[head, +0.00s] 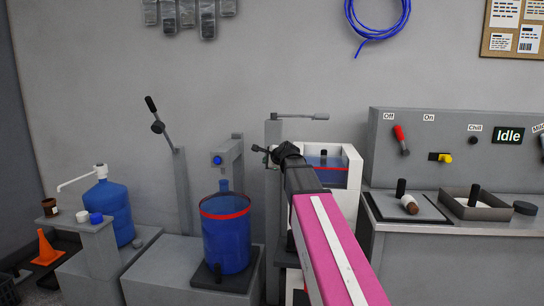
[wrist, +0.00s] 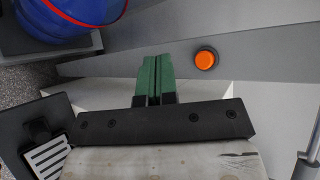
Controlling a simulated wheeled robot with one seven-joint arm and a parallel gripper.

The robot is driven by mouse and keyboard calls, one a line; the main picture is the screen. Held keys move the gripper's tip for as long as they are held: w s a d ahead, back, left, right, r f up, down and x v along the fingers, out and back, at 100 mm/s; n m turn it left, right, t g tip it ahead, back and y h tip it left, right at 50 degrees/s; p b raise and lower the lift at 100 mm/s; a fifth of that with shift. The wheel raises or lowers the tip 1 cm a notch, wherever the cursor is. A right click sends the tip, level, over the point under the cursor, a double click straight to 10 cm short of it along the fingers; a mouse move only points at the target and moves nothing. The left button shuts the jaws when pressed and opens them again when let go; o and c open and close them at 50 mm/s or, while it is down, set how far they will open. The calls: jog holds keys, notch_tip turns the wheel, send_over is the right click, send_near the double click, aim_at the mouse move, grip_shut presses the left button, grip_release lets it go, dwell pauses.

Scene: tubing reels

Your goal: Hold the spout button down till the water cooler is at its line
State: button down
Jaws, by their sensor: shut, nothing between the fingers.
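A large blue water vessel (head: 227,245) with a red line around its upper part stands upright below a grey spout post (head: 237,165). I cannot clearly tell its water level. A white cooler-like box (head: 353,165) behind my arm has a blue tank front with a red line. In the wrist view my gripper (wrist: 153,60) has green fingers pressed together, with nothing between them. An orange round button (wrist: 205,59) on a grey surface lies just right of the fingertips, apart from them in the picture. The blue vessel (wrist: 70,18) shows at its upper left. The fingers are not discernible in the head view.
A smaller blue jug (head: 108,208) with a white tap stands at left, near an orange cone (head: 46,248). A grey lever post (head: 168,150) stands behind. At right, a counter panel (head: 460,130) has Off and On switches and an "Idle" display.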

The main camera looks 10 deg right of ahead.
jog(key=shift+w, duration=0.1)
jog(key=w+d, duration=0.2)
jog(key=w, duration=0.6)
jog(key=shift+d, duration=0.4)
jog(key=shift+w, duration=0.2)
dwell(1.8)
jog(key=shift+w+d, duration=0.1)
jog(key=shift+w, duration=0.2)
jog(key=shift+w+d+r, duration=0.1)
jog(key=shift+w+d, duration=0.2)
jog(key=shift+w, duration=0.55)
dwell(1.5)
jog(key=shift+s, duration=0.1)
jog(key=shift+s+a, duration=0.3)
jog(key=shift+s, duration=0.75)
